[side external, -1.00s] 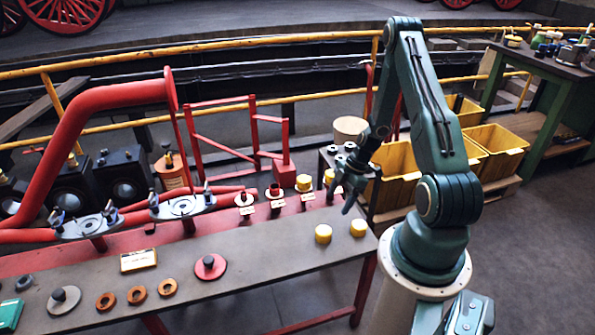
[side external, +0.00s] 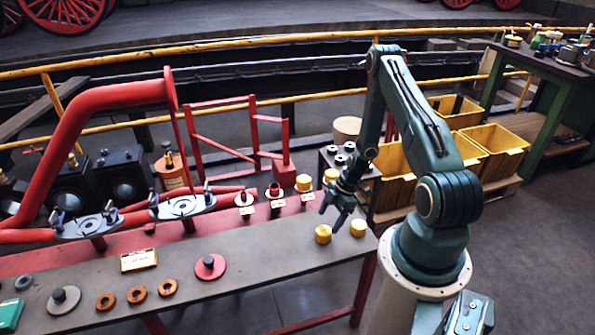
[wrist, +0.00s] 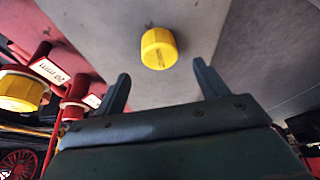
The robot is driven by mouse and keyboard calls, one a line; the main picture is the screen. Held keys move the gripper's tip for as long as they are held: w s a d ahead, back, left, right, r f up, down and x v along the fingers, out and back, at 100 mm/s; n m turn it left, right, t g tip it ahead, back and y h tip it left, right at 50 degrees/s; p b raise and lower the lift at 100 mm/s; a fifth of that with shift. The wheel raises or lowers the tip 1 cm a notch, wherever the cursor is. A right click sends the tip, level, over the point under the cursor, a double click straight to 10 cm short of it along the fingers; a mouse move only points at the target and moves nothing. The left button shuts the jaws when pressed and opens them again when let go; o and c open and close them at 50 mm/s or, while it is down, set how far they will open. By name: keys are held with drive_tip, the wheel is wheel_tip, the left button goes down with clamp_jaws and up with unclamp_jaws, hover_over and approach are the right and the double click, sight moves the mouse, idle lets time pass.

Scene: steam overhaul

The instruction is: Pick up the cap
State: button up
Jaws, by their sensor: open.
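Two yellow caps stand on the grey bench top near its right end in the side view: a left one (side external: 323,234) and a right one (side external: 358,228). My gripper (side external: 331,216) is open and empty, just above and behind the left cap, fingers pointing down. In the wrist view one yellow cap (wrist: 159,48) lies beyond the open fingertips (wrist: 161,72), roughly centred between them and apart from them. I cannot tell for sure which of the two it is.
A red disc (side external: 210,266) and brown rings (side external: 137,295) lie left on the bench (side external: 265,257). Yellow bins (side external: 495,150) stand behind.

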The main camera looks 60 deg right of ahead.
sight(323, 230)
drive_tip(key=shift+w+a+f, duration=0.1)
drive_tip(key=shift+a+f, duration=0.05)
drive_tip(key=shift+f, duration=0.35)
drive_tip(key=shift+x, duration=2.55)
drive_tip(key=c, duration=1)
drive_tip(key=shift+r, duration=0.15)
wheel_tip(323, 230, up, 20)
drive_tip(key=shift+f, duration=0.2)
